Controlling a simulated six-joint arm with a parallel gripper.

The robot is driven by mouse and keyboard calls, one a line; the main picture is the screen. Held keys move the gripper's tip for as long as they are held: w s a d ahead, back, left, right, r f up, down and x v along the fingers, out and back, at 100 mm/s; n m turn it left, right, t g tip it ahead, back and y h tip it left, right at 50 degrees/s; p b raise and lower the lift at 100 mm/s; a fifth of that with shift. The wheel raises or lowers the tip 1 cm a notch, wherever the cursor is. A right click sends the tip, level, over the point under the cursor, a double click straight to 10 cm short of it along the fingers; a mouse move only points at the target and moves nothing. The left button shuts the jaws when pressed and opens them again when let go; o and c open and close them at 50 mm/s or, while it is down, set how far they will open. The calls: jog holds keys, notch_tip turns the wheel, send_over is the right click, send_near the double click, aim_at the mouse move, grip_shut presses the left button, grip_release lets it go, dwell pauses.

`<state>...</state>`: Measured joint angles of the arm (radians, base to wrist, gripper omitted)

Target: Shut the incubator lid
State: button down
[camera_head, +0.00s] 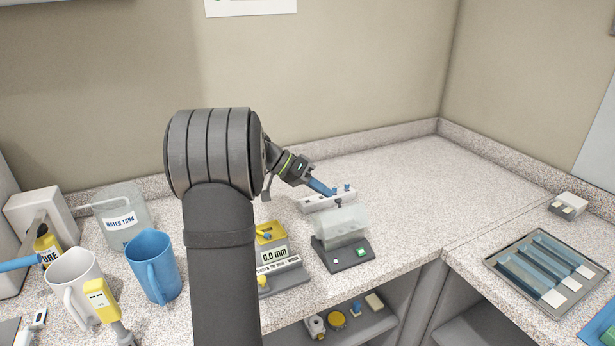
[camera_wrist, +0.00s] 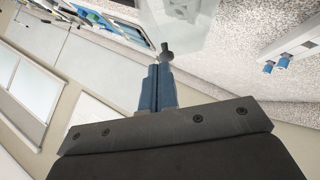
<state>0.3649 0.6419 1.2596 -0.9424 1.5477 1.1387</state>
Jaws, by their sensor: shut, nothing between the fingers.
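The incubator is a small device with a dark base (camera_head: 345,254), a green button and a clear, whitish cover (camera_head: 343,226). A small dark knob (camera_head: 338,203) stands at the cover's top edge. I cannot tell for certain how far the lid is open. My gripper (camera_head: 328,190) is shut and empty, its blue fingers just behind and above the knob. In the wrist view, the shut fingers (camera_wrist: 157,88) point at the dark knob (camera_wrist: 166,50), which appears just past their tips. The clear lid (camera_wrist: 208,28) spreads beyond it. I cannot tell whether fingers and knob touch.
A white block with blue knobs (camera_head: 312,204) stands right behind the incubator. A yellow-topped gauge (camera_head: 271,236) is close on its left. Mugs, including a blue one (camera_head: 154,266), and a water tank (camera_head: 121,216) stand further left. The counter to the right is clear up to a metal tray (camera_head: 512,268).

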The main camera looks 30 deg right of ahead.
aim_at(330, 219)
jog(key=shift+s+a+f, duration=0.1)
jog(key=shift+s+f, duration=0.7)
jog(key=shift+f, duration=0.25)
jog(key=shift+s, duration=0.2)
jog(key=shift+s+f+m+t, duration=0.15)
jog(key=shift+s+m+t, duration=0.25)
jog(key=shift+s+t, duration=0.25)
jog(key=shift+s+f+m+t, duration=0.2)
jog(key=shift+s+f+t, duration=0.05)
jog(key=shift+s+t, duration=0.2)
jog(key=shift+s+f+m+t, duration=0.2)
jog(key=shift+s+t, duration=0.2)
jog(key=shift+s, duration=0.05)
jog(key=shift+s+f+m+t, duration=0.5)
jog(key=shift+s+t, duration=0.15)
jog(key=shift+t, duration=0.25)
jog(key=shift+s+f, duration=0.45)
jog(key=shift+f, duration=0.05)
jog(key=shift+r, duration=0.1)
